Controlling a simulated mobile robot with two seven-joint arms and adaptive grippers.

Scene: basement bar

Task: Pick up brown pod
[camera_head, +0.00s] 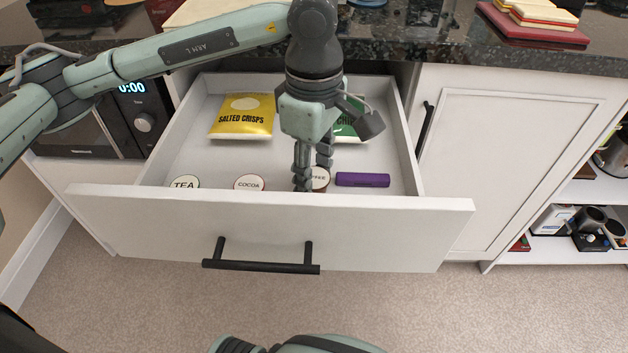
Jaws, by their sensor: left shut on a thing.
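The brown pod is the round pod with a pale lid (320,177), partly legible as ending in "FEE"; it is in the open drawer near the front panel. My left gripper (311,184) reaches down into the drawer with its fingers shut on this pod. The fingers hide the pod's left part. The front panel hides its lower part, so I cannot tell whether it is lifted off the drawer floor. My right gripper is not in view.
A TEA pod (184,182) and a COCOA pod (249,183) lie to the left in the drawer. A purple bar (362,180) lies just right of the gripper. A yellow crisps bag (242,117) and a green bag (350,127) lie behind. The drawer front (150,226) stands close ahead.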

